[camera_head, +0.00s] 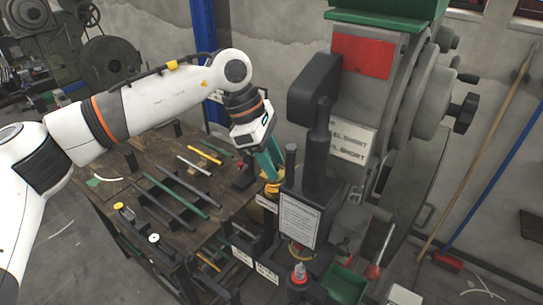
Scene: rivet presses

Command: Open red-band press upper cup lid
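The press (400,95) with a red panel (363,56) stands at the right, with a dark upright head and a white printed label on its front. A small yellow, brass-like cup part (271,187) sits at the press's left side; I cannot make out whether its lid is open or shut. My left gripper (270,172) comes down from the upper left, its teal fingers at this yellow part and partly covering it. Whether the fingers are apart or closed on it is too small to tell. My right gripper is out of view.
A wooden table (150,205) left of the press holds dark bars, a green rod and a yellow-handled tool. A red-collared part (299,273), a red-knobbed lever (373,271) and a green bin (343,284) stand low by the press. Brooms lean at the right wall.

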